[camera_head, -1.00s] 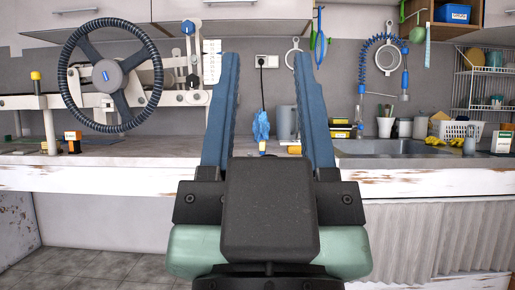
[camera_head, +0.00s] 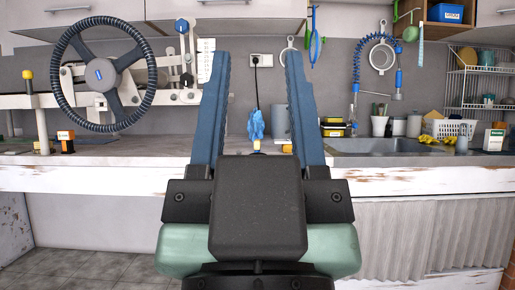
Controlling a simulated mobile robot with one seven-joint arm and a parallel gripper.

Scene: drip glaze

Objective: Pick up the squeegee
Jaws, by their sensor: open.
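I cannot pick out the squeegee with certainty; the hanging tools are too small to tell apart. A slim blue and green tool (camera_head: 314,35) hangs on the wall just right of my right finger. A green tool (camera_head: 410,27) hangs further right, near the open shelf. My gripper (camera_head: 255,55) is in the front middle of the head view, with two long blue fingers spread wide and nothing between them. Its fingers hide part of the counter and wall behind.
A white worn counter (camera_head: 100,178) runs across the view. A large steering wheel (camera_head: 148,85) stands at left. A crumpled blue thing (camera_head: 256,123) shows between my fingers, far behind them. A sink (camera_head: 375,147), white basket (camera_head: 440,128) and wire rack (camera_head: 482,105) are at right.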

